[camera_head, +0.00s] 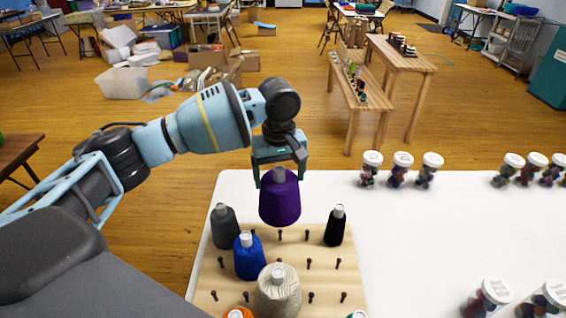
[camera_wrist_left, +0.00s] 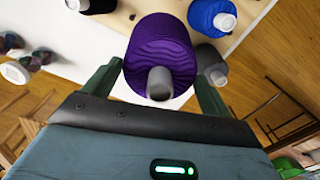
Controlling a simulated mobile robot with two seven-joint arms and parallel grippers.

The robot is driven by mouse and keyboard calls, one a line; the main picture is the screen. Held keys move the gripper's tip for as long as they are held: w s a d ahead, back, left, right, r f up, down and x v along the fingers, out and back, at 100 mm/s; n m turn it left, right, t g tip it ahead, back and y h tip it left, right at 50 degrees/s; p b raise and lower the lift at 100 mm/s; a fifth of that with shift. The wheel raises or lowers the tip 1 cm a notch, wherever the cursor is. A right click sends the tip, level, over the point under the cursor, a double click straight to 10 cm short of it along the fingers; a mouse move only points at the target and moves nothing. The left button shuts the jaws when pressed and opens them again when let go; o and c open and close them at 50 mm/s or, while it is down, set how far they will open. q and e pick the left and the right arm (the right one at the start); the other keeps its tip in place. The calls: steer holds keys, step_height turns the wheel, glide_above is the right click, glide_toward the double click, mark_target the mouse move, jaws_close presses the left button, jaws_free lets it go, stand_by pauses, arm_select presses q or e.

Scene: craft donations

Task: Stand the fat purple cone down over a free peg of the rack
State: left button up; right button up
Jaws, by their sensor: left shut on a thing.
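The fat purple cone (camera_head: 280,200) is upright, held by its top in my left gripper (camera_head: 279,176) over the back part of the rack. It also shows in the left wrist view (camera_wrist_left: 163,55), with its grey tip between the two fingers (camera_wrist_left: 160,85). The wooden peg rack (camera_head: 210,283) lies on the white table. Bare dark pegs (camera_head: 308,262) show in its middle and right. Grey (camera_head: 224,227), blue (camera_head: 249,257), cream (camera_head: 278,290) and black (camera_head: 335,227) cones stand on it. I cannot tell whether the purple cone touches the rack. My right gripper is not in view.
White-lidded jars (camera_head: 401,170) stand along the table's (camera_head: 430,235) back edge, with more jars (camera_head: 487,298) at the front right. The table between them is clear. An orange cone (camera_head: 238,313) shows at the rack's front edge.

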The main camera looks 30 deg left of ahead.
mark_target(280, 210)
arm_select(q)
steer(key=shift+f, duration=1)
step_height(280, 210, down, 2)
steer(key=shift+p, duration=0.3)
steer(key=shift+f, duration=1.45)
steer(key=shift+f, duration=2.65)
steer(key=shift+f, duration=0.2)
steer(key=o, duration=1.5)
steer(key=shift+c, duration=0.2)
